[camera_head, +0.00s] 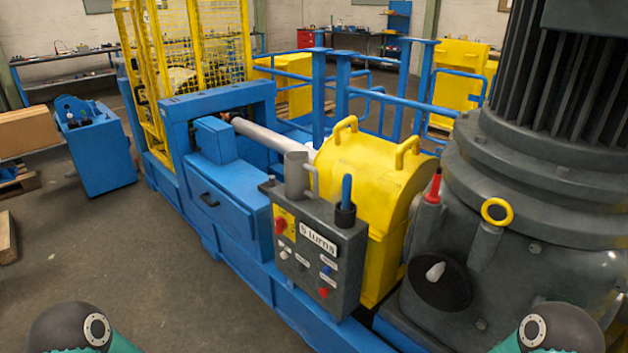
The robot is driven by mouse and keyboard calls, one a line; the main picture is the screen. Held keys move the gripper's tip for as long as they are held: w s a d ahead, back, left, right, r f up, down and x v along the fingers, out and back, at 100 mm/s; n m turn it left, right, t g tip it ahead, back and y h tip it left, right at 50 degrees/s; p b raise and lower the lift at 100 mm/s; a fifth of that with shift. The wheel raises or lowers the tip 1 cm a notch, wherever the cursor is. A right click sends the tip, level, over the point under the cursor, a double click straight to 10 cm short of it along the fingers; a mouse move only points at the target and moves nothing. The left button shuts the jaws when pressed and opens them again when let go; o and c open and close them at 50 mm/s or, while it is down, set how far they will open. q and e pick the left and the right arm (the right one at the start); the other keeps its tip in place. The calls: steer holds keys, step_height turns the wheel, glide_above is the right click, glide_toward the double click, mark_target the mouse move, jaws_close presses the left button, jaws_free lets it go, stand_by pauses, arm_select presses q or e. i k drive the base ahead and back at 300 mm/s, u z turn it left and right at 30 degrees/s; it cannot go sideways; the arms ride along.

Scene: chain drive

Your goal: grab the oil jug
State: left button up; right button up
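A grey metal jug (296,176) with a side handle stands upright on top of the grey control box (318,246), near its left end. It looks like the oil jug; no label on it can be read. Its handle is on its right side. Neither of my grippers is in view. Only dark, rounded joints of my arms show at the bottom left and bottom right corners, well apart from the jug.
A black cup (345,215) with a blue-handled tool stands right of the jug. A yellow cover (365,165) is close behind. The large grey motor housing (560,170) fills the right side. Open floor lies at left.

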mark_target(297, 167)
steer(key=z, duration=0.1)
steer(key=k, duration=0.75)
steer(key=u, duration=0.05)
steer(key=i, duration=0.85)
steer(key=u, duration=1.85)
steer(key=i, duration=1.3)
steer(key=u, duration=0.05)
